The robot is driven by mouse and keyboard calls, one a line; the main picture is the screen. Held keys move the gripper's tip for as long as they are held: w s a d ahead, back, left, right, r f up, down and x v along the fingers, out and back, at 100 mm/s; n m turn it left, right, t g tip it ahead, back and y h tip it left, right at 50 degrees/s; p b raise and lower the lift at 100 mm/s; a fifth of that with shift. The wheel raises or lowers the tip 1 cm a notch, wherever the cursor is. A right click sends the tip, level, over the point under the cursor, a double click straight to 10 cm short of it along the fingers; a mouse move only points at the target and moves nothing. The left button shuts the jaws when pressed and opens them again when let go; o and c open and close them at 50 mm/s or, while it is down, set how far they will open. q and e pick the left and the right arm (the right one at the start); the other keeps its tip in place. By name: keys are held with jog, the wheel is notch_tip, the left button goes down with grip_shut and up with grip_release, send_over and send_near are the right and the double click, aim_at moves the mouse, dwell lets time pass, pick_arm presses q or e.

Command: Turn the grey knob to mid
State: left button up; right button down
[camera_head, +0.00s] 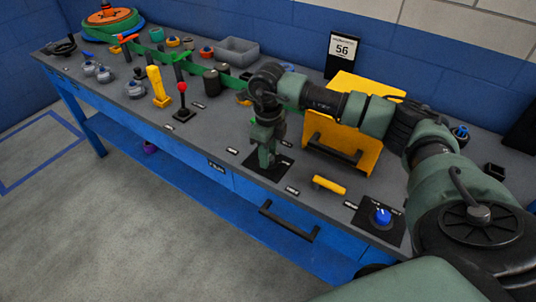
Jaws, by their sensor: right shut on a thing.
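My right gripper (266,158) reaches down from the right over a black plate (284,166) near the front edge of the bench. Its fingers are shut at the plate on what seems to be the grey knob. The knob is hidden by the fingers, so its pointer and setting cannot be read. My left gripper is not in view.
A yellow box with a dark handle (364,135) stands behind my right gripper. A yellow handle (329,185) and a blue knob (382,217) lie to its right. A red-ball lever (183,89) and yellow lever (156,84) stand left on the grey bench (215,128).

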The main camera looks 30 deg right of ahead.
jog(key=shift+w+r, duration=0.1)
jog(key=c, duration=1)
grip_release()
notch_tip(320, 180, up, 8)
jog(key=shift+f+b, duration=0.1)
jog(key=shift+b, duration=0.45)
